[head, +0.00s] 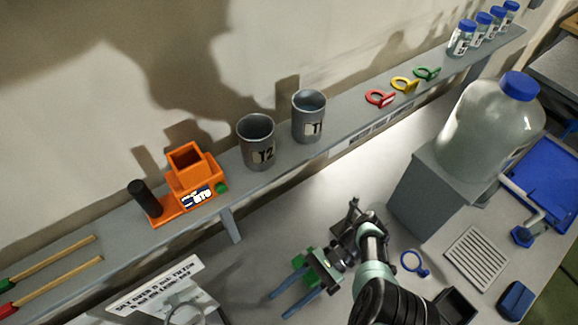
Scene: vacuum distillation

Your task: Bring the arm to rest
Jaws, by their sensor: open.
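My arm (374,262) reaches in from the bottom edge, right of centre, and bends over the grey bench. My gripper (278,306) is at its end, low in the middle of the view. Two blue prongs, with green parts at their base, point down and left with a clear gap between them. I see nothing held between them. The gripper appears to be over the bench, in front of the shelf; its exact height is hard to judge.
The shelf (350,112) holds an orange device (187,172), cups T2 (257,142) and T1 (309,117), coloured rings (404,85) and blue-capped vials (461,38). A large bottle (492,125) stands on a grey block (428,192) at right. A printed sign (152,288) stands lower left.

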